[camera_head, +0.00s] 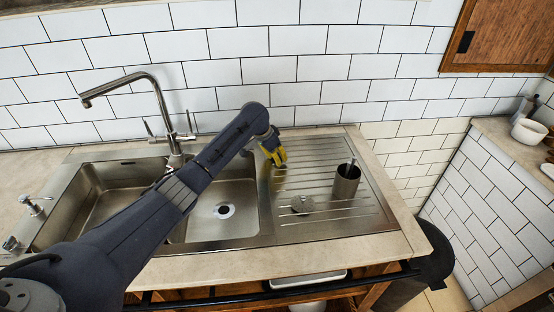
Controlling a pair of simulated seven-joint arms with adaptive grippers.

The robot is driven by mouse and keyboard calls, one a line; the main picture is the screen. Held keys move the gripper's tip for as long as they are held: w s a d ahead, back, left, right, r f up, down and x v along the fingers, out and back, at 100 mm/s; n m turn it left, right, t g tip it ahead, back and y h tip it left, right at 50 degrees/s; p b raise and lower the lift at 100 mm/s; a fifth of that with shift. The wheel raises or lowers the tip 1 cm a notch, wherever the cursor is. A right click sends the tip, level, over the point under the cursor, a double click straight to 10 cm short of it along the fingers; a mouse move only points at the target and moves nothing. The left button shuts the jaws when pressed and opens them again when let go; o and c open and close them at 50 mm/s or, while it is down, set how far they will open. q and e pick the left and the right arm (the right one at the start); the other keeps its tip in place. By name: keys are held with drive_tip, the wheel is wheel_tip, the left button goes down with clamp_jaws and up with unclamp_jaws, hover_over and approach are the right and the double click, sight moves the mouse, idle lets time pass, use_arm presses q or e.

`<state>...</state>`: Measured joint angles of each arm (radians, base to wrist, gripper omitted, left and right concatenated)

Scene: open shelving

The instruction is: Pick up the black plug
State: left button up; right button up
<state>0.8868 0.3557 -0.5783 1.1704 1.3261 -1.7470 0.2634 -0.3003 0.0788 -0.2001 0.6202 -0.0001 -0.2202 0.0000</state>
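I cannot make out a separate black plug for certain. A small dark round centre (223,211) shows in the pale drain ring of the right sink basin (240,196); I cannot tell whether it is the plug or the drain hole. My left gripper (277,157) is at the end of the dark arm that crosses the sink. It is over the back left of the ribbed drainboard, beyond and right of the drain. Yellow and dark parts show at its tip, but its finger opening and any held thing are unclear. My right gripper is not in view.
A metal cup (346,181) with a utensil stands on the drainboard (372,213). A grey, round, rough-looking thing (302,204) lies nearer. The tall faucet (160,110) rises behind the sink, and a tiled wall closes the back. The drainboard's front right is clear.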

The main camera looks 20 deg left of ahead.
use_arm(q)
drive_tip(key=c, duration=0.4)
drive_tip(key=shift+o, duration=0.2)
drive_tip(key=shift+r, duration=0.1)
